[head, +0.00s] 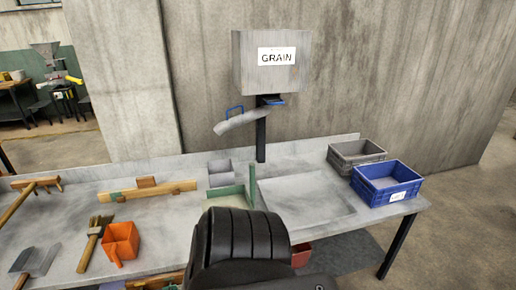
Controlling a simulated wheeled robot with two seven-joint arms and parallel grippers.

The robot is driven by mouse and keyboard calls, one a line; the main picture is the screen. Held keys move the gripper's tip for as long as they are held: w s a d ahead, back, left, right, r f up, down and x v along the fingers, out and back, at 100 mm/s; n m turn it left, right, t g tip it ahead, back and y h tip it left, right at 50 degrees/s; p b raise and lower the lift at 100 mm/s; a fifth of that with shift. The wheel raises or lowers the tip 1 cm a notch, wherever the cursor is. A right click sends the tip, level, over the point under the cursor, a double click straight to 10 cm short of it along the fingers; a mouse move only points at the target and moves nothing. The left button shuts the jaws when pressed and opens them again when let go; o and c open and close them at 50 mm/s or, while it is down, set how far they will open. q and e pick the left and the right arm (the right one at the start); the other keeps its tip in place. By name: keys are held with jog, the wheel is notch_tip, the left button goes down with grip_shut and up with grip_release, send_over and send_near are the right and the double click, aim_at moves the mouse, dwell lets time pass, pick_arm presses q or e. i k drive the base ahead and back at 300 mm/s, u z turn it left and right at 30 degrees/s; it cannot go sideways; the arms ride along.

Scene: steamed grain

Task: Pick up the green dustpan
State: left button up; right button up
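A green piece that looks like the dustpan (228,192) is on the workbench near its middle, just in front of a small grey box (219,170). A thin green upright panel (252,185) stands at its right side. A black ribbed form hides its near part, so I cannot tell its full shape or where its handle is. Neither of my grippers shows in the head view.
An orange scoop (121,242), a brush (94,240) and a grey scraper (36,261) lie on the bench's left. A grey crate (357,156) and blue crate (386,184) stand right. The GRAIN hopper (272,75) has a chute over the bench.

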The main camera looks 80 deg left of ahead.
aim_at(234, 198)
jog(key=u, duration=0.25)
jog(key=i, duration=1.1)
jog(key=u, duration=1.45)
jog(key=i, duration=0.75)
jog(key=u, duration=0.8)
